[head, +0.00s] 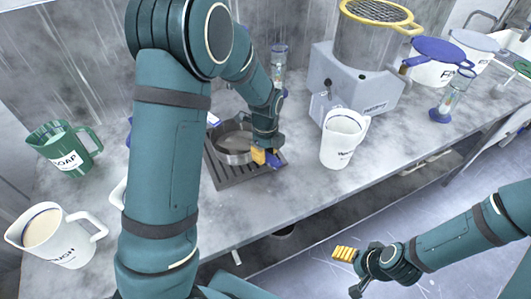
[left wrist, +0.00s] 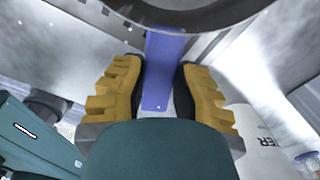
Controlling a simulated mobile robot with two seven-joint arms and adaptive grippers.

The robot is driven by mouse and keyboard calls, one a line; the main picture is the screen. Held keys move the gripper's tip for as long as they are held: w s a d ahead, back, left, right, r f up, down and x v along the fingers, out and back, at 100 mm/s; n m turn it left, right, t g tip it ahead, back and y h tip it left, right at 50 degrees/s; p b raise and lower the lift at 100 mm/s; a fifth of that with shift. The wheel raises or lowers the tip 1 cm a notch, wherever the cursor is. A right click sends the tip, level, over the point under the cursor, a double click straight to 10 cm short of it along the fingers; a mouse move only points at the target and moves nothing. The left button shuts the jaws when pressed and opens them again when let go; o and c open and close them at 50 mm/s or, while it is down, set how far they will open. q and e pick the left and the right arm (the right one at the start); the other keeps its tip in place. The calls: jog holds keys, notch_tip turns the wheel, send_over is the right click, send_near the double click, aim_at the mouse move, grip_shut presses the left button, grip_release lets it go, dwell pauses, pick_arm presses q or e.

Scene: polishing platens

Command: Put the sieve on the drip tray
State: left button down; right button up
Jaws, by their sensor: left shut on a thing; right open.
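The sieve (head: 232,146) is a round grey metal pan with a blue handle, over the dark slatted drip tray (head: 240,176) in the head view. I cannot tell whether its base touches the slats. My left gripper (head: 267,157) is shut on the blue handle at the tray's right side. In the left wrist view, the handle (left wrist: 163,70) runs between the yellow fingers (left wrist: 160,95), with the sieve's dark round rim (left wrist: 200,14) above. My arm partly hides the tray's left side. My right gripper (head: 346,254) is open and empty, low in front of the bench.
A white jug (head: 342,138) stands right of the tray, before a grey machine (head: 350,88) with a yellow-rimmed sieve (head: 381,12) on top. A green soap jug (head: 64,148) and a white jug (head: 58,236) stand left. A blue-lidded tub (head: 436,62) is at the right.

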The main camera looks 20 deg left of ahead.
pick_arm(q)
jog(key=c, duration=0.9)
grip_release()
jog(key=shift+o, duration=0.2)
notch_tip(320, 180, up, 12)
jog(key=p, duration=0.1)
jog(key=shift+p, duration=0.35)
jog(key=shift+s, duration=0.1)
